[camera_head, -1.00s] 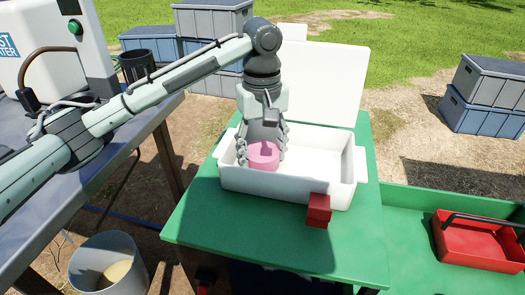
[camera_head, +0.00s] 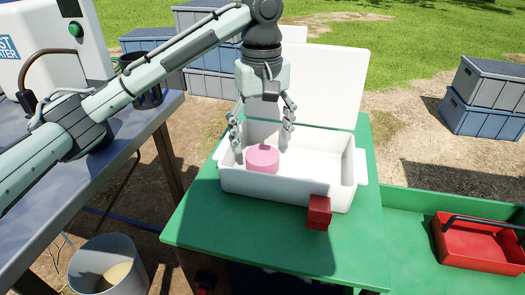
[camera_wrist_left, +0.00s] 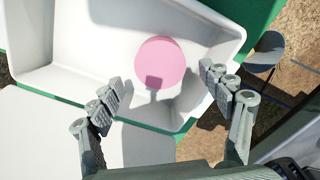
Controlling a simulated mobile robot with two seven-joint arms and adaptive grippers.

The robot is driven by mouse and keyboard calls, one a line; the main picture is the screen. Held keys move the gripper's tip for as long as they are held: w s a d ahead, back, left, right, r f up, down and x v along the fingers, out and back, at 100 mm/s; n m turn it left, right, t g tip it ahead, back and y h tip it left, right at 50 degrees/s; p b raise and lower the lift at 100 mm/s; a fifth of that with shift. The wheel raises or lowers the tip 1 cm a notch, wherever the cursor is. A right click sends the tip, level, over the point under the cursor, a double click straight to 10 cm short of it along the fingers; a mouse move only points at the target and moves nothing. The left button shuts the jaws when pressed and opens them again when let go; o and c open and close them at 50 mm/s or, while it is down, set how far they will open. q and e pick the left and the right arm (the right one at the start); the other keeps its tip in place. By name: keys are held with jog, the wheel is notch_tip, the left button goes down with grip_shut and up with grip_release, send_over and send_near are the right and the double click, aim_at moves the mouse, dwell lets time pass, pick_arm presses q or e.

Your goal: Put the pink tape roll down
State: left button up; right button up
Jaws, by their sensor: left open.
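The pink tape roll (camera_head: 263,158) lies inside the white open box (camera_head: 285,190), near its left end. It also shows in the left wrist view (camera_wrist_left: 160,62), flat on the box floor. My left gripper (camera_head: 262,130) is open and empty, above the tape roll and apart from it. In the left wrist view its two fingers (camera_wrist_left: 165,92) are spread wide with the roll beyond them. My right gripper is not in view.
The box stands on a green table (camera_head: 230,238) with its white lid (camera_head: 335,85) raised behind. A red block (camera_head: 319,212) is at the box's front right. A red tray (camera_head: 480,240) lies right. A bucket (camera_head: 110,268) stands lower left.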

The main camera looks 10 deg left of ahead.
aim_at(262, 155)
pick_arm(q)
notch_tip(262, 155, up, 7)
jog(key=shift+r, duration=0.15)
